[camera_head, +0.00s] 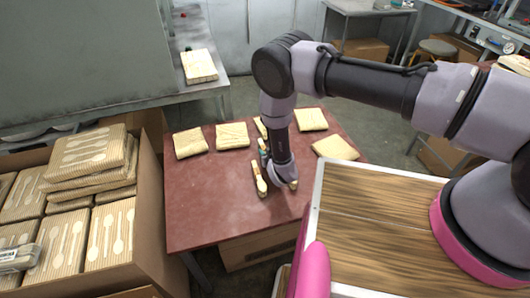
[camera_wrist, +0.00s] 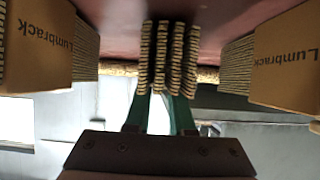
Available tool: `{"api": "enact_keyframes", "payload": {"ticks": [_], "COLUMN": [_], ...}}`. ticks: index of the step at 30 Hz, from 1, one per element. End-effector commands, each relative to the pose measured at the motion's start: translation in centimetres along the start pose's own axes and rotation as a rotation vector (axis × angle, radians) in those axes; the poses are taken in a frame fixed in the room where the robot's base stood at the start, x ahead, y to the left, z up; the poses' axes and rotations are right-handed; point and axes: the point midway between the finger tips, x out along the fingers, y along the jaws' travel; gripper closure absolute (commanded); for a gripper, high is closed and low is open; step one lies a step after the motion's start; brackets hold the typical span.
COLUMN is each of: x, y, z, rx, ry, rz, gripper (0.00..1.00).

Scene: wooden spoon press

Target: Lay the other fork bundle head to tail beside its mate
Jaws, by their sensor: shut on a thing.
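My gripper (camera_head: 283,180) is low over the red table and is shut on a fork bundle. In the wrist view the held fork bundle (camera_wrist: 169,55) shows end-on as narrow columns of stacked wood between the green fingers (camera_wrist: 160,112). In the head view most of it is hidden behind my wrist; a pale end (camera_head: 293,185) shows at the right. I cannot tell if the two bundles touch or whether the held one rests on the table.
Several wrapped packs, such as one at the left (camera_head: 190,143), lie along the back and right of the red table (camera_head: 210,205). A carton (camera_head: 148,215) of spoon packs stands left. A wood-topped surface (camera_head: 370,215) is at front right. The table's front left is clear.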

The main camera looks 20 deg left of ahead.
Motion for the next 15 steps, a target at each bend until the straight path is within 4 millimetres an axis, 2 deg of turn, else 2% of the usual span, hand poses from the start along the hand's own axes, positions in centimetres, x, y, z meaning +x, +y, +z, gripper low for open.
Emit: {"api": "enact_keyframes", "payload": {"ticks": [7,8,9,10,15], "x": [0.08,0.08,0.08,0.07,0.06], "y": [0.01,-0.01,-0.01,0.0,0.0], "z": [0.08,0.06,0.04,0.04,0.05], "rx": [0.0,0.0,0.0,0.0,0.0], "ry": [0.001,0.001,0.001,0.001,0.001], "rz": [0.0,0.0,0.0,0.0,0.0], "gripper": [1.0,0.71,0.56,0.49,0.49]}}
